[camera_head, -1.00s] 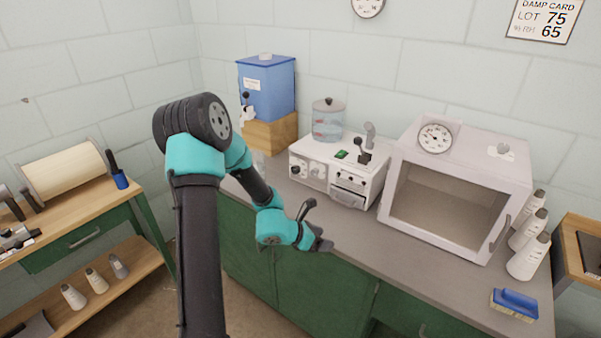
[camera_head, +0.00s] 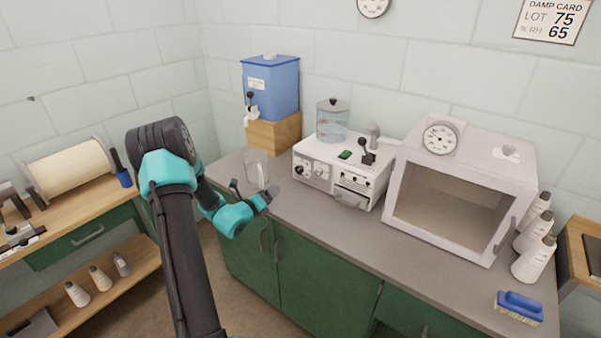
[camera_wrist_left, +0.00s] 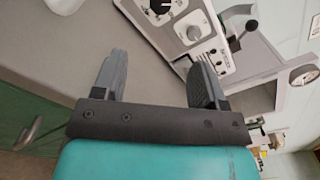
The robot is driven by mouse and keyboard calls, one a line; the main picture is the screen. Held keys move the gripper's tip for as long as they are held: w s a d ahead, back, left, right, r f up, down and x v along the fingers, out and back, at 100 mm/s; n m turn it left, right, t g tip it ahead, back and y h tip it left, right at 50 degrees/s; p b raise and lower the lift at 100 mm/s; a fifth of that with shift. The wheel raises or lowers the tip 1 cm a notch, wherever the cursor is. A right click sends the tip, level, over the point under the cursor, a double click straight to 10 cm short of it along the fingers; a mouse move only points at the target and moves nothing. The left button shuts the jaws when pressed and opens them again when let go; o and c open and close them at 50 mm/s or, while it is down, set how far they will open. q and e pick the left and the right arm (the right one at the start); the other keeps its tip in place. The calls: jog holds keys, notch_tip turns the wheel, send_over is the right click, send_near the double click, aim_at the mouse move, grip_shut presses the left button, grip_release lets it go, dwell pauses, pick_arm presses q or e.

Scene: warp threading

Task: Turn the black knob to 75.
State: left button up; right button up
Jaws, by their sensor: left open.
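The black knob (camera_head: 299,169) is at the left end of the front panel of the white machine (camera_head: 322,176) on the counter. In the left wrist view the black knob (camera_wrist_left: 160,5) shows at the top edge, on a pale dial, with a lighter knob (camera_wrist_left: 192,33) beside it. The scale marks are too small to read. My left gripper (camera_head: 254,189) is open and empty, in front and to the left of the machine, apart from the knob. In the left wrist view its two fingers (camera_wrist_left: 160,66) stand wide apart over bare counter. My right gripper is not in view.
A clear glass (camera_head: 256,172) stands on the counter close behind my left gripper. A blue dispenser (camera_head: 271,85) sits on a wooden block (camera_head: 273,133). A glass-fronted cabinet (camera_head: 515,171) stands to the right. The counter front (camera_head: 330,225) is clear.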

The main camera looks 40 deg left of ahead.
aim_at(298, 171)
pick_arm(q)
jog(key=w, duration=0.5)
jog(key=w+a, duration=0.1)
jog(key=w, duration=0.5)
jog(key=w+a, duration=0.1)
jog(key=w, duration=0.5)
jog(key=shift+w+a, duration=0.1)
jog(key=shift+w, duration=0.05)
jog(key=shift+c, duration=0.5)
jog(key=c, duration=0.8)
